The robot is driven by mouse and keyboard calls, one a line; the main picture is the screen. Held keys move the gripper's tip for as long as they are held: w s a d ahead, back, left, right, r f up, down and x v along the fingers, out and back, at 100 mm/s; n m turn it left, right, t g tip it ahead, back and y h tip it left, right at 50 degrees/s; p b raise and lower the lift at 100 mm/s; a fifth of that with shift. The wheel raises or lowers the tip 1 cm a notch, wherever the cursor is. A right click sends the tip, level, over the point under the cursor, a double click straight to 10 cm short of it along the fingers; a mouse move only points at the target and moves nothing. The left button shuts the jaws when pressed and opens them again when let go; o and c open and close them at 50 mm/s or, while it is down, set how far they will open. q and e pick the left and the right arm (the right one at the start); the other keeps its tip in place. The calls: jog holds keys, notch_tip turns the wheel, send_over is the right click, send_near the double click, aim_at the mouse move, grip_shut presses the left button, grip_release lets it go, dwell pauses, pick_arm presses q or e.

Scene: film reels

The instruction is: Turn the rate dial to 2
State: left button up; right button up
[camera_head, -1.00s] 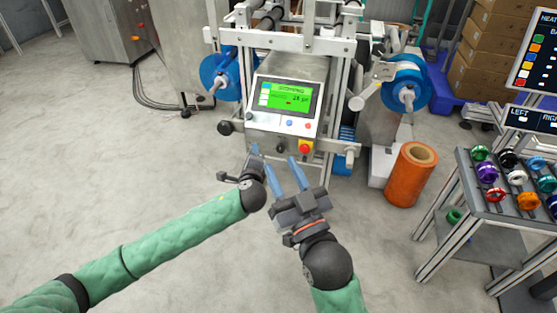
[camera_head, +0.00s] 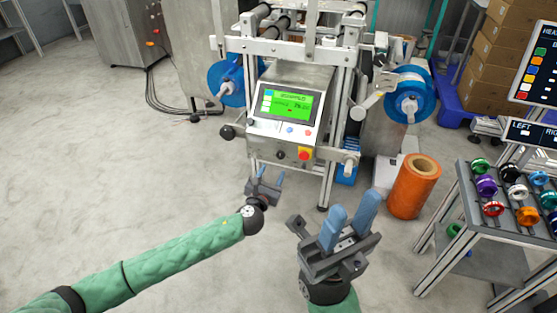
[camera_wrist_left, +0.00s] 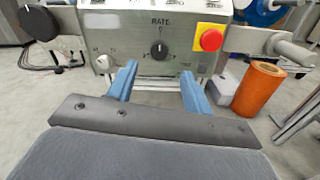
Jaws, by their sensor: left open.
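The rate dial (camera_wrist_left: 159,50) is a black round knob under the word RATE on the machine's grey front panel. Its white mark points about straight up; the small numbers around it are too small to read surely. It also shows as a small dark knob in the head view (camera_head: 281,155). My left gripper (camera_head: 266,177) is open and empty, in front of and below the panel. In the left wrist view its two blue fingers (camera_wrist_left: 158,74) point at the panel on either side of the dial's lower part, apart from it. My right gripper (camera_head: 353,213) is open and empty, nearer the camera.
A red stop button on yellow (camera_wrist_left: 209,39) sits right of the dial, and a pale knob (camera_wrist_left: 103,63) left. A green-lit screen (camera_head: 287,104) is above. An orange roll (camera_head: 414,188) and a rack of coloured reels (camera_head: 480,245) stand right.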

aim_at(280, 157)
pick_arm(q)
jog(key=shift+b+x, duration=1.1)
jog(key=shift+x, duration=2.75)
jog(key=c, duration=1)
jog(key=shift+o, duration=0.2)
